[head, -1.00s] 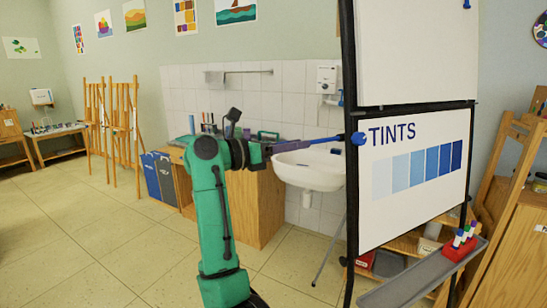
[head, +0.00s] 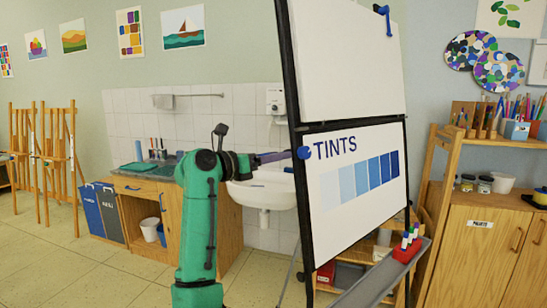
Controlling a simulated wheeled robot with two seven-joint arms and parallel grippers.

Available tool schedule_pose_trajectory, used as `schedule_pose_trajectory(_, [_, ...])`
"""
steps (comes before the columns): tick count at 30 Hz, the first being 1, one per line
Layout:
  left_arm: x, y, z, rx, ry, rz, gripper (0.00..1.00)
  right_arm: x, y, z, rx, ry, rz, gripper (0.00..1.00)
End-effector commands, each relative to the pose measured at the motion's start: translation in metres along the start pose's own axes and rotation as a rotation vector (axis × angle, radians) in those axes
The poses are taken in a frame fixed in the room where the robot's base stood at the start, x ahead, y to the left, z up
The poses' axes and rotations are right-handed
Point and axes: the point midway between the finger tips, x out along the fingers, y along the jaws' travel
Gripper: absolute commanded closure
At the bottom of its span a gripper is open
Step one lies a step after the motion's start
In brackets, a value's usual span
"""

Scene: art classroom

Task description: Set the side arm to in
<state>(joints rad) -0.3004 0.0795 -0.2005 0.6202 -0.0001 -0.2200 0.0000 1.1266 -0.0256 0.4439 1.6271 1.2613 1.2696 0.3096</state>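A flip-chart board (head: 350,205) stands right of centre, its lower sheet reading TINTS above a row of blue squares. A blue side arm with a round knob (head: 304,153) is at the board's left edge. The part of the arm left of the knob points toward my gripper and is mostly hidden or foreshortened. A second blue arm (head: 385,18) is at the board's top right and hangs down. My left gripper is not in view.
A white sink (head: 262,192) and a wooden cabinet (head: 228,215) stand behind my arm. A grey tray (head: 372,284) with a red marker holder (head: 407,250) juts out below the board. A wooden cupboard (head: 480,250) is at the right. Floor at the left is clear.

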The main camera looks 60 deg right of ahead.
Motion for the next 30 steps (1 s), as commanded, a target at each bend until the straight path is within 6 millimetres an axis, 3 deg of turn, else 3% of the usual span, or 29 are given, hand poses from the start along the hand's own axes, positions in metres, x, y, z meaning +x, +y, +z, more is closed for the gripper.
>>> schedule_pose_trajectory(11, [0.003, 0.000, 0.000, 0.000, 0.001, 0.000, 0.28, -0.007, 0.001, 0.000, 0.001, -0.003, 0.003, 0.41])
schedule_pose_trajectory(14, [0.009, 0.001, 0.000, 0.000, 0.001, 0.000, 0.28, -0.025, 0.002, -0.002, 0.001, -0.003, 0.006, 0.41])
schedule_pose_trajectory(24, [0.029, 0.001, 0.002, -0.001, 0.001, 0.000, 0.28, -0.122, 0.001, -0.002, 0.001, -0.003, 0.005, 0.41])
schedule_pose_trajectory(30, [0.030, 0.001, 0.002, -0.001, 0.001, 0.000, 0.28, -0.145, 0.000, 0.000, 0.001, -0.001, 0.000, 0.41])
